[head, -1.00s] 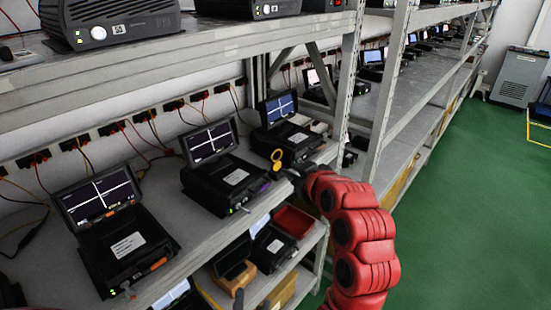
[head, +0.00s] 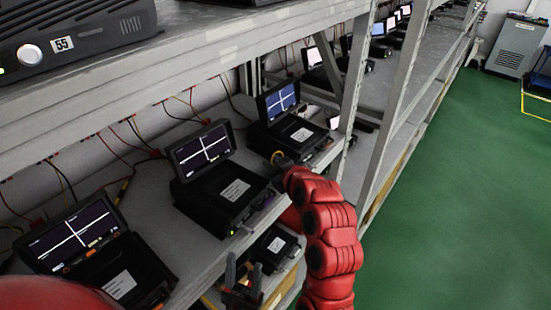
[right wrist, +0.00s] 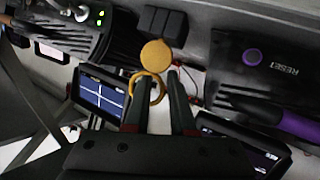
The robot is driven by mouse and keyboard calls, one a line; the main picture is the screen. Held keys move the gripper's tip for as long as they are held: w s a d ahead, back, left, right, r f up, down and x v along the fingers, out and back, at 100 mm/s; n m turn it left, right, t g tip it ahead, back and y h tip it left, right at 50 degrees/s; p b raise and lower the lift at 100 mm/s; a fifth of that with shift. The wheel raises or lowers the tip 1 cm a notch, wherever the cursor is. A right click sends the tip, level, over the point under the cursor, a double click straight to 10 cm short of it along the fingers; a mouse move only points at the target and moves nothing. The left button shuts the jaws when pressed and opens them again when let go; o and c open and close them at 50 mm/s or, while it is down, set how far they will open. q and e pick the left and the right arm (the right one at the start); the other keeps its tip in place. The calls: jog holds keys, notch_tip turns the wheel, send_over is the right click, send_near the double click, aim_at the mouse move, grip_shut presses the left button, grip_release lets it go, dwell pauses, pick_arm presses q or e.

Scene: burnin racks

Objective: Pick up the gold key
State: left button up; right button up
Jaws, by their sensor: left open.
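The gold key (right wrist: 156,55) shows as a round gold disc with a ring below it. In the right wrist view it is at the fingertips of my right gripper (right wrist: 160,82), and the ring overlaps the left finger. The fingers stand a little apart; whether they grip the key is unclear. My left gripper (head: 243,268) is open and empty, low in front of the shelf edge.
Black boxes with tilted screens stand along the shelf: one at the near left (head: 118,283), one in the middle (head: 222,203), one farther back (head: 296,133). A lower shelf holds another black box (head: 271,247). Grey rack posts rise on the right; the green floor (head: 450,200) beyond is clear.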

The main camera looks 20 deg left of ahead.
jog(key=shift+v, duration=1.1)
jog(key=c, duration=0.3)
jog(key=shift+w+a+f, duration=0.15)
jog(key=shift+a, duration=0.15)
grip_shut()
